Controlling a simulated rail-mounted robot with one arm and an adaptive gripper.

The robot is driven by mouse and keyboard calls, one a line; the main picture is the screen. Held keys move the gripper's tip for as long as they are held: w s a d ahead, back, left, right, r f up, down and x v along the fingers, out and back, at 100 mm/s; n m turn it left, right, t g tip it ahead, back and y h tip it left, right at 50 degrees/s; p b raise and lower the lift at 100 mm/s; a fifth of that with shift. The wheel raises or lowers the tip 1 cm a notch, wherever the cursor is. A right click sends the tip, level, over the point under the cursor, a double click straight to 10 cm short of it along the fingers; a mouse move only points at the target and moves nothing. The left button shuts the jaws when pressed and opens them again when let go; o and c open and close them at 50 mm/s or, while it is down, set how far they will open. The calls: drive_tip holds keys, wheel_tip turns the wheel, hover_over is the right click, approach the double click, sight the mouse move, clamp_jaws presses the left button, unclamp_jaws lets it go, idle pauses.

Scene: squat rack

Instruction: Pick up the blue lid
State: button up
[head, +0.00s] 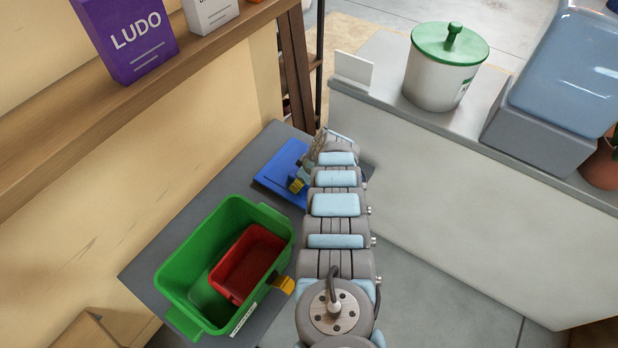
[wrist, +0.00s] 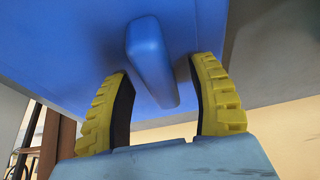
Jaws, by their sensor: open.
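The blue lid (head: 278,172) lies flat on the grey surface at its far end in the head view, partly hidden by my arm. In the wrist view the lid (wrist: 60,45) fills the upper part, with a raised blue handle bar (wrist: 150,62) on it. My gripper (wrist: 160,85) is open, its two yellow-padded fingers on either side of the handle. The fingertips are close to the lid; I cannot tell whether they touch it. In the head view my gripper (head: 300,180) shows only in part beside the lid.
A green bin (head: 180,275) with a red box (head: 250,265) inside stands on the grey surface (head: 150,262), nearer than the lid. A counter on the right holds a white pot with a green lid (head: 450,42) and a blue-grey container (head: 565,75). A shelf (head: 60,125) runs along the left.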

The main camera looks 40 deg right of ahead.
drive_tip(key=shift+f, duration=0.1)
clamp_jaws()
idle(0.4)
drive_tip(key=shift+r, duration=0.2)
